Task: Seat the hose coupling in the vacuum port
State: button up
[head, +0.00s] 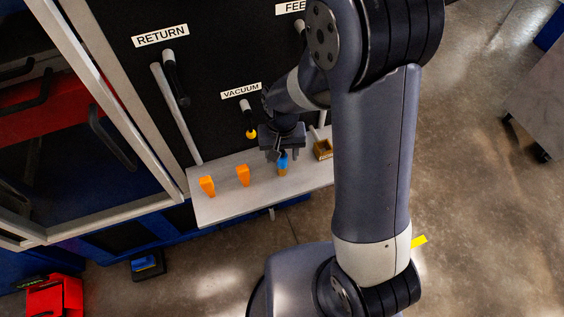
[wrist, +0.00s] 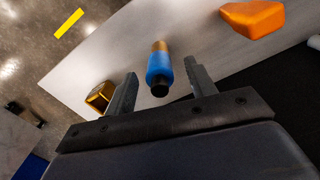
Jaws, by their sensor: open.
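The hose coupling (wrist: 160,66) has a blue body, a brass-coloured lower part and a black end facing the wrist camera. It is on the grey shelf and also shows in the head view (head: 283,163), partly covered by my gripper (head: 278,155). In the wrist view my gripper (wrist: 161,78) is open, with one finger on each side of the coupling and visible gaps. The vacuum port (head: 247,107) is on the black panel under the VACUUM label, up and left of my gripper, with a dark stem and yellow end.
The grey shelf (head: 224,204) holds two orange pieces (head: 207,186) (head: 243,175) left of the coupling and a brass-coloured open box (head: 323,149) to its right. The RETURN fitting (head: 175,78) hangs at upper left. A slanted grey bar (head: 176,112) stands beside it.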

aim_at(282, 165)
jog(key=shift+f, duration=1.65)
jog(key=shift+c, duration=0.4)
jog(key=c, duration=1.1)
